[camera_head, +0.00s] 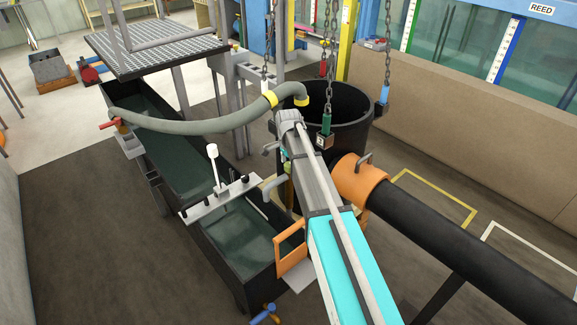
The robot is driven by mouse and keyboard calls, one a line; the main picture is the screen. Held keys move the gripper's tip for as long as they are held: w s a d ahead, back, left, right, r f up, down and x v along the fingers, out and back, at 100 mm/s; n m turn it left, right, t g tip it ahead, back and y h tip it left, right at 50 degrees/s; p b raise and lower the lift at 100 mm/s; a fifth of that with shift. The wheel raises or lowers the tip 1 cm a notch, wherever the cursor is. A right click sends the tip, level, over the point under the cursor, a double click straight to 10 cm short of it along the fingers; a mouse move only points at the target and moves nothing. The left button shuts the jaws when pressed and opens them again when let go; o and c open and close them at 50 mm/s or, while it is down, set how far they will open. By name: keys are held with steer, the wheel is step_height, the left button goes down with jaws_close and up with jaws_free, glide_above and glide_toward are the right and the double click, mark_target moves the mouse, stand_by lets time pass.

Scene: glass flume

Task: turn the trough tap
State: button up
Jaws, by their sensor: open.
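The long dark trough (215,240) runs from the back left to the bottom middle, with greenish water in it. At its near end, low down, is a tap with a blue handle (264,315) and a brass-coloured part. A second fitting, with a red handle (109,124), sits at the far left end beside the hose. I cannot tell which is the trough tap. My grey and turquoise arm reaches up from the bottom. My gripper (270,167) is near the trough's right side, open, mostly hidden by the arm and apart from both handles.
A grey-green hose (200,125) arches over the trough to a black tub (345,112). A black pipe (455,245) with an orange collar (358,180) blocks the right. Chains (328,60) hang above the tub. Floor left of the trough is clear.

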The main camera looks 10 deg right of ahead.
steer(key=c, duration=1.1)
steer(key=shift+c, duration=0.2)
steer(key=shift+n, duration=0.3)
